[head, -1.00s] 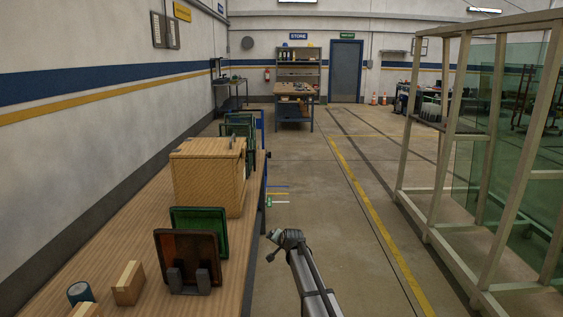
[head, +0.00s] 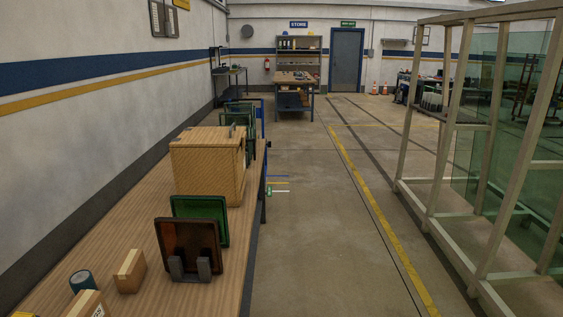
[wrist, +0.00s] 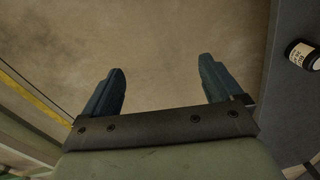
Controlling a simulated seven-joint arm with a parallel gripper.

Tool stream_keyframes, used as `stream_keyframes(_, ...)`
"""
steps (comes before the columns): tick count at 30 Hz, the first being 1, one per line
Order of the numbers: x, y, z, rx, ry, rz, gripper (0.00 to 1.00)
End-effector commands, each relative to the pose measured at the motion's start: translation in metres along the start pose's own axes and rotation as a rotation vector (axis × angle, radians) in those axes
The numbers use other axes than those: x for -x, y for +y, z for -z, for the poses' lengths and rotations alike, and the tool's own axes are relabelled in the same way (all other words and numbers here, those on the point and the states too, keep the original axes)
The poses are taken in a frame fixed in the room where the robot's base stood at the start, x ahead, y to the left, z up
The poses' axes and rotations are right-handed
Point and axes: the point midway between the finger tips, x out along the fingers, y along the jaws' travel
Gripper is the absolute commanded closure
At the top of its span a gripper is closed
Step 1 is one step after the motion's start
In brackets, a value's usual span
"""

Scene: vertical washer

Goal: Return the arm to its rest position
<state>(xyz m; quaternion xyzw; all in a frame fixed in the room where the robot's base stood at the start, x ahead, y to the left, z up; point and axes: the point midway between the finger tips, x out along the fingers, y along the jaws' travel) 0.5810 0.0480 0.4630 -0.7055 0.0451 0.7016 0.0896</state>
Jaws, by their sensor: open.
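My gripper (wrist: 161,88) shows in the wrist view with its two dark blue-grey fingers spread apart. Nothing is between the fingers, and bare floor lies beyond them. My arm and gripper do not show in the head view now.
A long wooden bench (head: 120,228) runs along the left wall, bearing a wooden box (head: 207,168), a brown panel (head: 188,244), a green panel (head: 201,216), small cartons (head: 130,271) and a blue-grey cylinder (head: 82,281). A glass rack (head: 487,150) stands at right. The floor (head: 318,230) between is clear.

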Motion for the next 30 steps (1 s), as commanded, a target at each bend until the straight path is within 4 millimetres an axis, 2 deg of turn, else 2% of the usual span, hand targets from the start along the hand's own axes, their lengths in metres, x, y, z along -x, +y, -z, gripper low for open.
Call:
stream_keyframes(1, -0.007, 0.012, -0.029, 0.01, -0.044, -0.015, 0.07)
stream_keyframes(9, -0.03, 0.06, -0.153, 0.074, -0.272, -0.076, 0.07)
stream_keyframes(15, -0.032, 0.089, -0.239, 0.118, -0.436, -0.104, 0.07)
stream_keyframes(18, -0.029, 0.099, -0.272, 0.136, -0.502, -0.111, 0.07)
stream_keyframes(23, -0.025, 0.109, -0.306, 0.155, -0.571, -0.116, 0.07)
stream_keyframes(30, -0.025, 0.11, -0.307, 0.156, -0.574, -0.117, 0.07)
